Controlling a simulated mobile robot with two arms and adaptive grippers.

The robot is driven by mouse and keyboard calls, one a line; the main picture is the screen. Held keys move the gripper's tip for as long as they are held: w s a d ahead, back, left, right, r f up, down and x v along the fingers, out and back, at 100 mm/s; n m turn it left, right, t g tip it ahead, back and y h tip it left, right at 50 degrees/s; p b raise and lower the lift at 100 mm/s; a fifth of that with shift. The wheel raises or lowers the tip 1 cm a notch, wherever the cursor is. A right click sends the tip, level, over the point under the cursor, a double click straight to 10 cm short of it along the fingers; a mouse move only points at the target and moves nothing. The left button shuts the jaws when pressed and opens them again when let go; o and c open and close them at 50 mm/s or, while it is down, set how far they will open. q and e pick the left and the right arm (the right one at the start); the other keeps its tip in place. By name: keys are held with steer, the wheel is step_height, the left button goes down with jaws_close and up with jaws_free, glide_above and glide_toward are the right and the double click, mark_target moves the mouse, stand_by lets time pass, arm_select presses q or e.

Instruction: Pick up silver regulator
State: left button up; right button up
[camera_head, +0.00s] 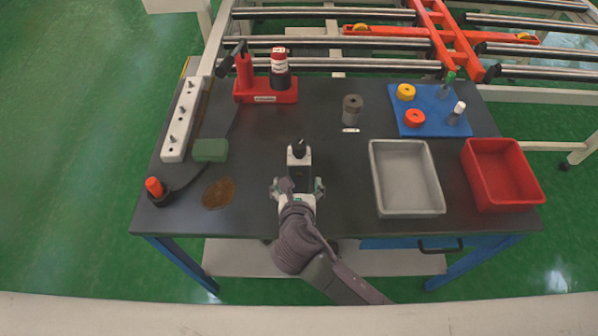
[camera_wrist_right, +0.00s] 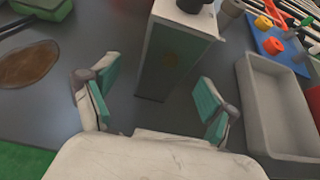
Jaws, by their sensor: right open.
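The silver regulator (camera_head: 299,158), a pale box-shaped body with a black knob on top, stands upright on the dark table, left of the grey tray. It also shows in the right wrist view (camera_wrist_right: 178,52), with its top cut off by the frame edge. My right gripper (camera_head: 298,186) is on the near side of it, its fingers spread wide. In the right wrist view the green-padded fingers (camera_wrist_right: 158,78) are apart, with the regulator's lower part ahead of and between them; I see no contact. My left gripper is not in view.
A grey tray (camera_head: 374,182) and a red bin (camera_head: 468,176) are at the right. Behind are a grey cylinder (camera_head: 352,110), a blue board (camera_head: 430,126) and a red stand (camera_head: 262,97). A green block (camera_head: 210,150) and brown patch (camera_head: 218,193) lie left.

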steer(key=x, duration=0.5)
steer(key=shift+w+d+f+p, duration=0.1)
steer(key=shift+w+d+p, duration=0.1)
steer(key=shift+w+p, duration=0.1)
jaws_close()
stand_by(0.4)
